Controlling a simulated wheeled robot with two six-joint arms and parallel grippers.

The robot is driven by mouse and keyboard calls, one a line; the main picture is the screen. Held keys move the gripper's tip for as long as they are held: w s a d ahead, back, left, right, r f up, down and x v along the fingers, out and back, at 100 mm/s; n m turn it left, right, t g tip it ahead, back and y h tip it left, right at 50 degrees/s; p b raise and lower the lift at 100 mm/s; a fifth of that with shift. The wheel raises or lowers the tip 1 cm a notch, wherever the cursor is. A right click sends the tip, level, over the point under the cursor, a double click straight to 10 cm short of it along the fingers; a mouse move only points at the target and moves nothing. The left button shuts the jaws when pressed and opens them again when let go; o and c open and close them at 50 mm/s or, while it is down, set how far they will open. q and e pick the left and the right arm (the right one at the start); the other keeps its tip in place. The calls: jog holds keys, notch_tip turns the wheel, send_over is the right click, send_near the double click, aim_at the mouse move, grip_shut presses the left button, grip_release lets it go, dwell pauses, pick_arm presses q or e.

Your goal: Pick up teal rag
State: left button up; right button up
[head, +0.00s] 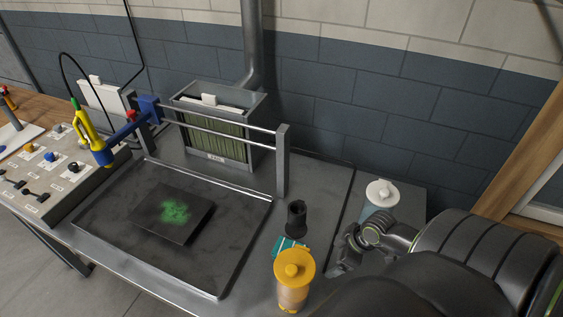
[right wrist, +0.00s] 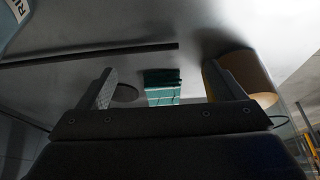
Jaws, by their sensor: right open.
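The teal rag (head: 289,246) lies on the table's right part, partly hidden behind an orange-lidded canister (head: 293,275). In the right wrist view the rag (right wrist: 162,86) shows as a small folded teal piece between my two fingers, beyond their tips. My right gripper (head: 346,253) is just right of the rag in the head view, apart from it. Its jaws (right wrist: 163,88) are open and empty. Its fingertips are dark and hard to make out in the head view. My left gripper is not in view.
A black upright object (head: 296,217) stands just behind the rag. A white-lidded container (head: 382,194) stands behind my right arm. Left are a black tray (head: 110,225) with a green-sprayed plate (head: 172,213), a metal rail frame (head: 283,165) and a yellow-blue spray tool (head: 92,137).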

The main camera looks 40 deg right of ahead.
jog(key=p, duration=0.4)
send_near(293, 246)
jog(key=f, duration=0.2)
jog(key=s+a+f, duration=0.1)
jog(key=shift+s+f, duration=0.1)
jog(key=shift+f, duration=0.05)
jog(key=shift+w+a+f, duration=0.1)
jog(key=shift+w+a, duration=0.15)
jog(key=shift+w, duration=0.4)
jog(key=shift+w+a+p, duration=0.25)
jog(key=shift+w+p, duration=0.05)
jog(key=shift+w, duration=0.1)
jog(key=x, duration=0.4)
jog(key=shift+w+f, duration=0.15)
jog(key=shift+f, duration=0.35)
jog(key=shift+f, duration=0.25)
jog(key=c, duration=1.1)
jog(key=shift+o, duration=0.2)
